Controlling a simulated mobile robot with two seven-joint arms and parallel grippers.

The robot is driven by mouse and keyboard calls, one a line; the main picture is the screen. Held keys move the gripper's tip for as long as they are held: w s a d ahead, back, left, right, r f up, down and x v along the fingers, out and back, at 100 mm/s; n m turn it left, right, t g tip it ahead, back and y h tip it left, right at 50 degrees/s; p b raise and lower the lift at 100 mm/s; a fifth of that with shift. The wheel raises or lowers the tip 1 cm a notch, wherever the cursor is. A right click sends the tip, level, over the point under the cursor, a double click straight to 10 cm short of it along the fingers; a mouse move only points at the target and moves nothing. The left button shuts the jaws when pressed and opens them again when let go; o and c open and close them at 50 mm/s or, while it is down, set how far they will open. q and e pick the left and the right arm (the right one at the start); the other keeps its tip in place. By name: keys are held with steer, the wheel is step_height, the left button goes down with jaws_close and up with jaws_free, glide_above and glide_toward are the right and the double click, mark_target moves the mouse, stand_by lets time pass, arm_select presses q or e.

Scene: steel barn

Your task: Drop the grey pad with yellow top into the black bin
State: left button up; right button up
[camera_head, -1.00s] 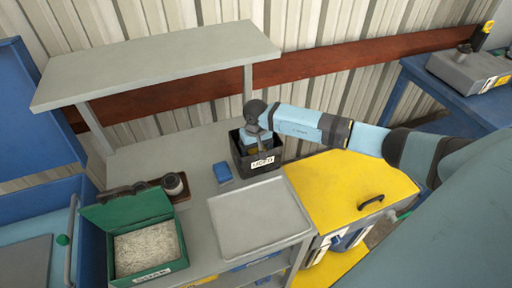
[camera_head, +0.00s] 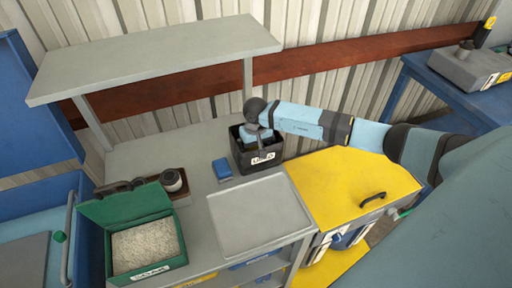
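The black bin (camera_head: 243,161) stands on the grey bench, with a white label on its front. My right arm reaches in from the right, and its wrist bends down over the bin. My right gripper (camera_head: 263,138) is at the bin's opening, and its fingertips are hidden by the wrist and the bin wall. I cannot see whether it holds anything. I cannot make out the grey pad with yellow top clearly; the bin's inside is mostly dark and covered. My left gripper is not in view.
A blue block (camera_head: 222,169) lies left of the bin. A grey tray (camera_head: 258,215) lies in front. A green box (camera_head: 128,210) with pale grains stands at front left. A yellow cabinet top (camera_head: 345,185) is right of the bin. A raised grey shelf (camera_head: 155,60) is behind.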

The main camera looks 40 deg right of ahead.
steer(key=shift+r+p, duration=0.5)
steer(key=shift+p, duration=0.05)
steer(key=shift+r+p, duration=0.5)
steer(key=shift+p, duration=0.1)
step_height(320, 180, up, 5)
steer(key=shift+r+b, duration=0.2)
steer(key=shift+b, duration=0.9)
steer(key=shift+r, duration=0.7)
